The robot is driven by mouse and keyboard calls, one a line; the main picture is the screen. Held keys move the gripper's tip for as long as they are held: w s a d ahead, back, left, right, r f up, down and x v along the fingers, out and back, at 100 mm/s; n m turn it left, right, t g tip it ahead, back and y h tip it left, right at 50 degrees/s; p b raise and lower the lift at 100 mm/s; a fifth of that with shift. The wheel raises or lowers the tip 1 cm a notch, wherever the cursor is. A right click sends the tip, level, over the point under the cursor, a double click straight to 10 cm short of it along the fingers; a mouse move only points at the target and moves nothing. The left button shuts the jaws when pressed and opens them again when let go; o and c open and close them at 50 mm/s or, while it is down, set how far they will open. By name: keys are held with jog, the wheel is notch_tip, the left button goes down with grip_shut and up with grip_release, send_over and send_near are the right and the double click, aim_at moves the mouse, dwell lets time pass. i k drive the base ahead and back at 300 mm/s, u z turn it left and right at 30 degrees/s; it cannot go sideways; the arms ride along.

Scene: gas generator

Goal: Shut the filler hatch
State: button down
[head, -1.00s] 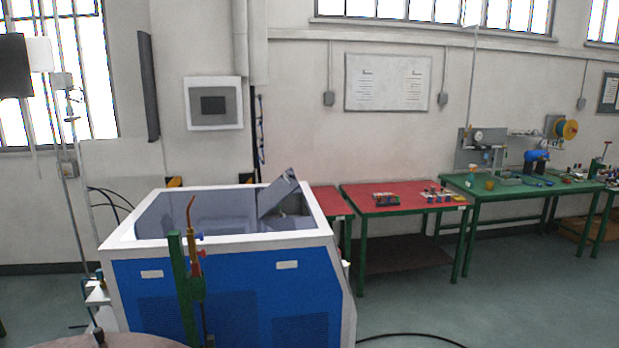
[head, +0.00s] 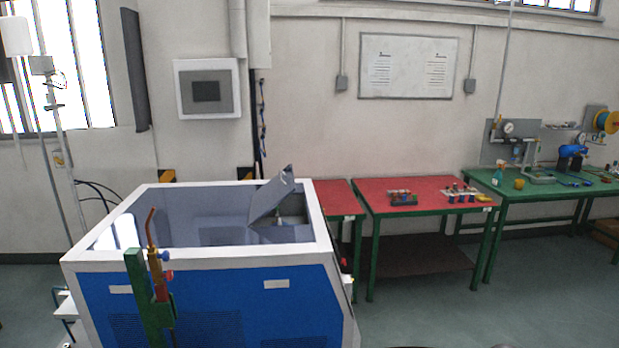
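The filler hatch (head: 271,197) is a grey-blue lid at the right end of the recessed top of the blue and white generator (head: 215,310). It stands open, tilted up, with its raised corner to the upper right. A light opening with a small fitting shows beneath its right side. My gripper is not in view, so its state and its place relative to the hatch are hidden.
A torch with a curved copper tip (head: 152,230) stands on a green post (head: 146,300) at the generator's front. Red-topped tables (head: 430,187) and a green bench (head: 540,190) stand right along the wall.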

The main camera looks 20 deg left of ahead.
aim_at(280, 187)
jog(key=u, duration=0.1)
jog(key=i, duration=1.45)
jog(key=u, duration=0.35)
